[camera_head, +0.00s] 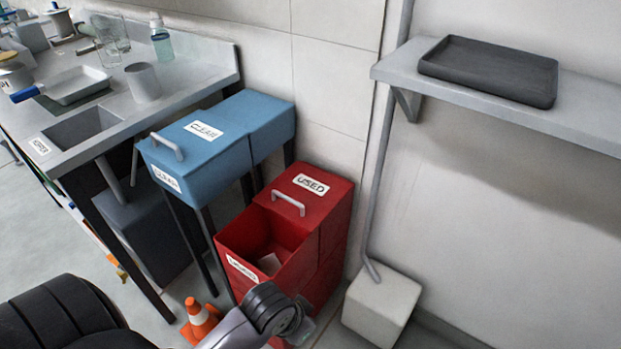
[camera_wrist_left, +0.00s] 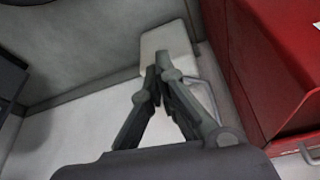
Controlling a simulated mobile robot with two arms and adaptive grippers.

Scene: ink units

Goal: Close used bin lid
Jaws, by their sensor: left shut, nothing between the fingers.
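The red used bin (camera_head: 333,222) stands against the wall in the head view. Its lid (camera_head: 323,203), with a "USED" label and a grey handle (camera_head: 288,203), covers the back part. The front part is open, with a pale item (camera_head: 269,263) inside. My left gripper (camera_head: 300,324) is low by the bin's front right side, its fingers hard to make out there. In the left wrist view my left gripper (camera_wrist_left: 158,68) is shut and empty, with the red bin (camera_wrist_left: 285,65) to the right of the fingers, apart from them. My right gripper is not in view.
A blue clean bin (camera_head: 215,172) stands left of the red one. A pale block (camera_head: 381,305) sits on the floor to the right, under a wall shelf (camera_head: 500,104) with a dark tray (camera_head: 488,70). An orange cone (camera_head: 199,319) stands at the front. A sink counter (camera_head: 195,75) is left.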

